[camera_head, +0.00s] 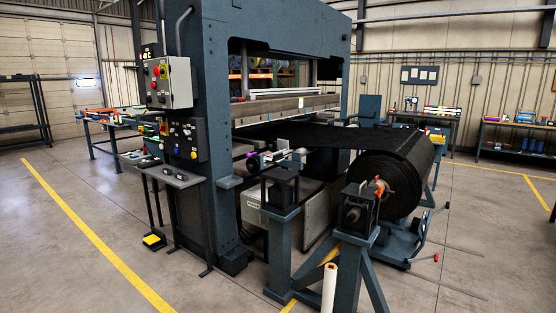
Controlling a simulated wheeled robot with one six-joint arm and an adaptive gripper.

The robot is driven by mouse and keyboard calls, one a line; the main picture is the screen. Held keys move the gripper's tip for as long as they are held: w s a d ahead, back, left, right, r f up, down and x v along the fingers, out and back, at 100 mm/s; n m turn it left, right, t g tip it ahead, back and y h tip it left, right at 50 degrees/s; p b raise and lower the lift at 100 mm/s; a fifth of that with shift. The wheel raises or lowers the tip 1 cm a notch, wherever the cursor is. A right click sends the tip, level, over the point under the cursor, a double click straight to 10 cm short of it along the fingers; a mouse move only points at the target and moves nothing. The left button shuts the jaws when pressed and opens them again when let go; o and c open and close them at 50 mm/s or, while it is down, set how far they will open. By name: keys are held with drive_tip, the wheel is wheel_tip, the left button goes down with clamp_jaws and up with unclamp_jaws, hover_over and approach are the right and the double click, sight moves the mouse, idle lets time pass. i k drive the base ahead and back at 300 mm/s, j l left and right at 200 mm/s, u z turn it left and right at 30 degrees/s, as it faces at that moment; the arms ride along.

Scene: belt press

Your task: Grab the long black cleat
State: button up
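I cannot pick out a long black cleat with certainty. A wide black belt (320,136) comes out of the press and runs to a large black roll (392,180) on a stand at the right. Several small black items lie on a narrow grey shelf (181,181) at the front left of the press; they are too small to identify. Thin long rods (447,286) lie on the floor at the right. My gripper is not in view.
The large blue-grey press (222,120) fills the middle. A yellow pedal (154,241) stands on the floor. A cream tube (329,290) stands upright in front. Workbenches (515,127) line the back right; another table (106,124) is at left. The left floor is clear.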

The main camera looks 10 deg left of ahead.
sight(278, 156)
drive_tip(key=i+j, duration=0.4)
drive_tip(key=i+j+u, duration=0.1)
drive_tip(key=i+j, duration=0.25)
drive_tip(key=i, duration=0.25)
drive_tip(key=i+j, duration=0.35)
drive_tip(key=i, duration=0.15)
drive_tip(key=i+j+u, duration=0.1)
drive_tip(key=i+j, duration=0.25)
drive_tip(key=i, duration=0.15)
drive_tip(key=i+j+u, duration=0.1)
drive_tip(key=i+j, duration=0.2)
drive_tip(key=i, duration=0.2)
drive_tip(key=i+j, duration=0.25)
drive_tip(key=i, duration=0.25)
